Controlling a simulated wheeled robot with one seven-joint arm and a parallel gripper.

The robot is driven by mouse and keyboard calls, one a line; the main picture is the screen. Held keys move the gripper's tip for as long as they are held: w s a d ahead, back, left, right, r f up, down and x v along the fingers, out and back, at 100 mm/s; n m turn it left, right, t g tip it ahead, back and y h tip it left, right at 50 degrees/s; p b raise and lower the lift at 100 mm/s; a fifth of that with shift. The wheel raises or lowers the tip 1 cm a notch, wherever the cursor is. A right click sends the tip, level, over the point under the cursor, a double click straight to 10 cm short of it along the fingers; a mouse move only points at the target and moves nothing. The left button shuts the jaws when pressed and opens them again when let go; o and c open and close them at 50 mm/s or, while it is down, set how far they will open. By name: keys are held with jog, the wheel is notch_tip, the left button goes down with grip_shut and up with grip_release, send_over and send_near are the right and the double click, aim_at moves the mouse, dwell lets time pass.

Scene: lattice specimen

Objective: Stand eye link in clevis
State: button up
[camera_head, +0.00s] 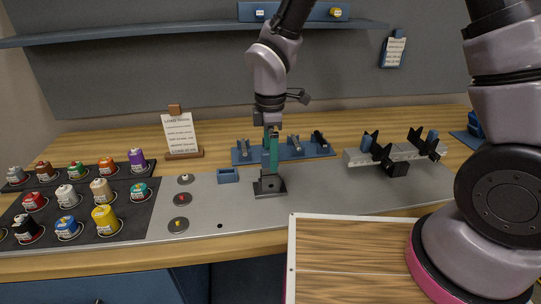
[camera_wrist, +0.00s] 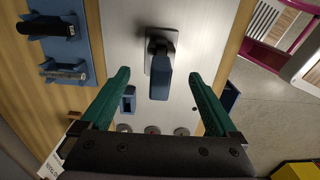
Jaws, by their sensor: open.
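The clevis (camera_head: 269,187) is a dark piece on a square base plate on the grey metal plate; it also shows in the wrist view (camera_wrist: 160,42). A blue, upright link (camera_wrist: 160,82) stands at the clevis and appears to rise toward the wrist camera. Whether its lower end sits between the clevis cheeks cannot be told. My gripper (camera_head: 270,147) is above the clevis with green fingers pointing down. In the wrist view my gripper (camera_wrist: 160,88) is open, one finger on each side of the link, with visible gaps. In the head view the fingers largely hide the link.
A blue rack (camera_head: 240,158) with grey and black parts stands behind the clevis. A small blue box (camera_head: 228,175) is left of it. Knobs (camera_head: 178,225) and a black tray of coloured jars (camera_head: 85,208) lie further left. A grey fixture with black V-blocks (camera_head: 395,152) stands right.

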jog(key=shift+r, duration=1.85)
notch_tip(320, 180, up, 11)
jog(key=shift+d+f, duration=0.1)
